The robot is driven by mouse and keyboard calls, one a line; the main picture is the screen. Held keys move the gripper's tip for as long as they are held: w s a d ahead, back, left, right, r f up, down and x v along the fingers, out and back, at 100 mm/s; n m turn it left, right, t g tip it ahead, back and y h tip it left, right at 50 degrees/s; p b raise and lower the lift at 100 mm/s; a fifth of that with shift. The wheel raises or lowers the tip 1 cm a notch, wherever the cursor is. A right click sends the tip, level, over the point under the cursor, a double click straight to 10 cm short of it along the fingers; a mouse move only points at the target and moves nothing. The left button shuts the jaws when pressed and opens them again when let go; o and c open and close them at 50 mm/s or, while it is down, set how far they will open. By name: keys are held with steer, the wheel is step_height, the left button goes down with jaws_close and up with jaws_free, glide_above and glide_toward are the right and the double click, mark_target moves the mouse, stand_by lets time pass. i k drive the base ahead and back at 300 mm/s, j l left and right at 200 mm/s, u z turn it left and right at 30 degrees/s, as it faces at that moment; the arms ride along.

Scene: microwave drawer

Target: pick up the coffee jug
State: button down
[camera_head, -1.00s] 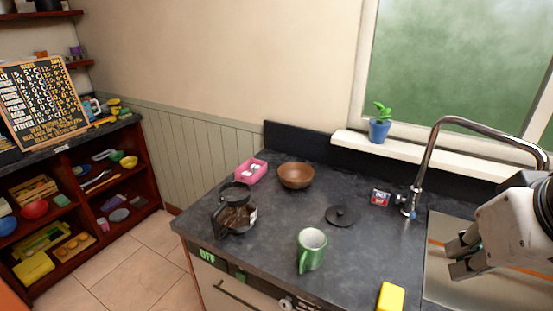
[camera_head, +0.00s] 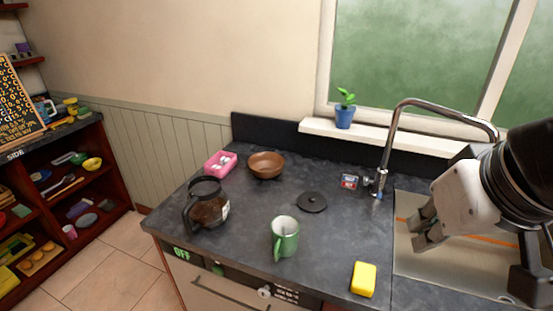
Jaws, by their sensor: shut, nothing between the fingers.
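The coffee jug (camera_head: 208,206) stands upright on the dark countertop near its left front edge. It is glass with a black rim and handle, and dark brown contents show inside. The handle is on its left side, toward the counter's edge. My gripper (camera_head: 420,232) is at the right, above the sink, well apart from the jug. It is shut and empty.
A green mug (camera_head: 285,238) stands right of the jug, with a black lid (camera_head: 312,202) behind it. A brown bowl (camera_head: 266,165) and pink box (camera_head: 220,164) are behind the jug. A yellow sponge (camera_head: 363,279), faucet (camera_head: 388,150) and sink (camera_head: 408,262) are at the right.

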mark_target(207, 205)
steer(key=k+j+u, duration=0.15)
steer(key=j, duration=0.25)
steer(key=k+j+u, duration=0.15)
steer(key=j, duration=0.25)
steer(key=k+j+u, duration=0.15)
steer(key=j, duration=0.25)
